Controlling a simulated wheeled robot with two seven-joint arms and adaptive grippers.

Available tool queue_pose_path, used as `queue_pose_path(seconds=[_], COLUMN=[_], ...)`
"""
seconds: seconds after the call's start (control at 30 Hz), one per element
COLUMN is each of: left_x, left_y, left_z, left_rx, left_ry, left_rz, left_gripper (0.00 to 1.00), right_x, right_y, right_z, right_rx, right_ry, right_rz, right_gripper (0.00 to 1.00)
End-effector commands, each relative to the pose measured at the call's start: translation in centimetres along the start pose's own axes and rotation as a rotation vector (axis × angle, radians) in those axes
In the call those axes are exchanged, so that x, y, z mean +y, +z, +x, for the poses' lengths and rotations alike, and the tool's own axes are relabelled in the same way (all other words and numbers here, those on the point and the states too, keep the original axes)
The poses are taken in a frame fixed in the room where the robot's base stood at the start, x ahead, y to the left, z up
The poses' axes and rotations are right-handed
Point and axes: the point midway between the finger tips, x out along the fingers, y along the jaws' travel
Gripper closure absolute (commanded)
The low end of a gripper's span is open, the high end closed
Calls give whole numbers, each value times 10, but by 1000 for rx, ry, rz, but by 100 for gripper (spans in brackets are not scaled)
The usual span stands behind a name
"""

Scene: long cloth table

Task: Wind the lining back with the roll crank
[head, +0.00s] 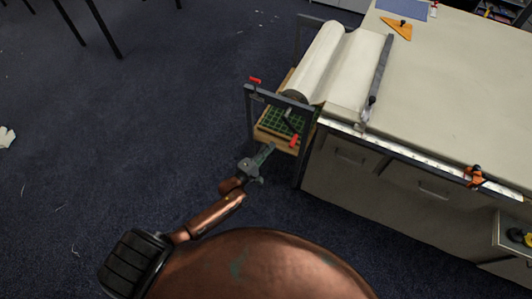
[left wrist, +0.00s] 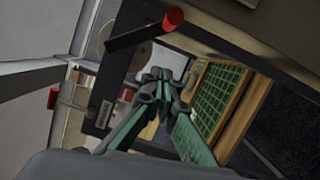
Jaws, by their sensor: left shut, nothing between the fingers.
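The lining roll (head: 322,62) is a pale roll of cloth in a dark metal frame at the table's left end; its sheet runs onto the table top. The roll crank (head: 287,120) is a dark arm on the frame's near side with a red knob (head: 294,140). In the left wrist view the crank (left wrist: 134,37) shows at the upper left, its red knob (left wrist: 173,19) at the top. My left gripper (head: 269,148) is shut and empty, just left of and below the knob, apart from it. Its closed fingertips (left wrist: 158,86) show below the crank. My right gripper is out of view.
A red-tipped lever (head: 254,80) sits on the frame's upper left corner. A green gridded mat (head: 275,121) lies on a wooden shelf under the roll. A dark bar (head: 377,75) crosses the cloth. An orange-handled clamp (head: 475,176) grips the table's front edge. The floor at left is open.

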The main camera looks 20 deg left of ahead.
Motion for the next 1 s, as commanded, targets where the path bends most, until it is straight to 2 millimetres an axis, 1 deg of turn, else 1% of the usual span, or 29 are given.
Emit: queue_pose_path(seconds=[0.03,0.2,0.3,0.5,0.63,1.0], left_x=[-1,-1,0,0,-1,-1], left_y=[0,0,17,35,38,39], left_z=[12,46,48,52,53,53], left_rx=[0,0,1,1,1,1], left_ry=[0,0,-1,-1,-2,-1], left_rz=[0,1,-3,0,2,-2], left_gripper=[100,100,100,100,100,100], right_x=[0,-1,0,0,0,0], right_y=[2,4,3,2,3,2], right_z=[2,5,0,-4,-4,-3], right_rx=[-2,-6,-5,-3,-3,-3], right_ry=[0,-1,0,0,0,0], right_rz=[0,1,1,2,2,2], right_gripper=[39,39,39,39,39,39])
